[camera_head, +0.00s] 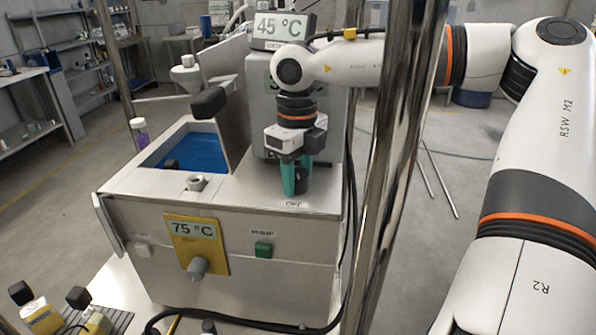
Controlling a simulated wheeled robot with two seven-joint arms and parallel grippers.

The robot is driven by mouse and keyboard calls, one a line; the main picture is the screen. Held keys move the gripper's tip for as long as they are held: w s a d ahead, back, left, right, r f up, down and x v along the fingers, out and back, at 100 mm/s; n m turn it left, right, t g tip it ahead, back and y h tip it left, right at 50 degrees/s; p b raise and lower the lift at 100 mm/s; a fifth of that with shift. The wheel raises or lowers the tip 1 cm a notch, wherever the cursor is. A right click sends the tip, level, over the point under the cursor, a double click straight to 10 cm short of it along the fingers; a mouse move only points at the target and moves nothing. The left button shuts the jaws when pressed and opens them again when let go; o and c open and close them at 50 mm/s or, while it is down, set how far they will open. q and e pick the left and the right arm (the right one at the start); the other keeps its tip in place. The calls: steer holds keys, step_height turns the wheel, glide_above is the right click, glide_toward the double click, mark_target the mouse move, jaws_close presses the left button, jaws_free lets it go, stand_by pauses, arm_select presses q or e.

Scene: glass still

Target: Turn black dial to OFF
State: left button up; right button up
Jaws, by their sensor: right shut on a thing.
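My right gripper (296,178) points straight down over the top deck of the steel bath unit (130,183), near its right front corner. Its green fingers are shut on the black dial (304,183), which is partly hidden between and behind them. A small label (294,204) lies on the deck just in front of the dial; its lettering is too small to read surely. The dial's pointing direction cannot be told. My left gripper is not in view.
A blue-filled basin (200,155) opens in the deck to the left. The front has a yellow 75 °C panel (195,232) with a grey knob (197,268) and a green switch (263,249). A 45 °C display (280,27) stands behind. A steel post (395,170) rises close to my right arm.

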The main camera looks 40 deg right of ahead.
steer(key=shift+f, duration=0.1)
steer(key=n, duration=0.3)
steer(key=shift+n, duration=0.3)
steer(key=n, duration=0.3)
steer(key=shift+n, duration=0.3)
steer(key=shift+f, duration=0.1)
steer(key=shift+s, duration=0.1)
steer(key=n+p, duration=0.1)
steer(key=n, duration=0.4)
steer(key=shift+n, duration=0.9)
steer(key=shift+f, duration=0.1)
steer(key=shift+s, duration=0.1)
